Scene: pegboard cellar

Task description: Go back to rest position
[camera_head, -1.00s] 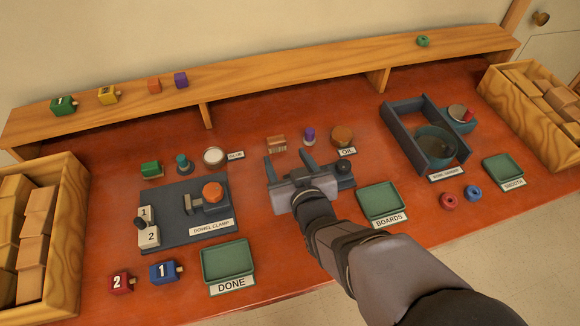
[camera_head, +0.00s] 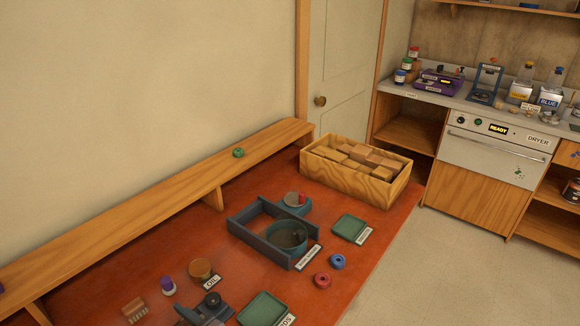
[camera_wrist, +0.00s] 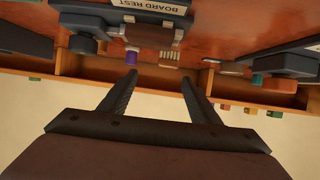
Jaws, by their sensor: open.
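My gripper (camera_wrist: 160,90) shows in the wrist view with its two dark fingers spread apart and nothing between them. Beyond the fingertips is the red bench top, upside down in this view, with a dark block labelled BOARD REST (camera_wrist: 150,8). A small purple object (camera_wrist: 132,57) sits near the left fingertip in the picture, apart from it. In the head view my arm and gripper are out of the picture. The red bench (camera_head: 120,285) shows there with the oil pot (camera_head: 201,268) and the dark ring-and-frame fixture (camera_head: 262,238).
A wooden crate of blocks (camera_head: 341,179) stands at the bench's far right. Red (camera_head: 322,281) and blue (camera_head: 338,261) rings lie near the front edge. A green ring (camera_head: 238,152) sits on the shelf. Beyond are a door, a grey counter and a dryer (camera_head: 500,145); floor between is clear.

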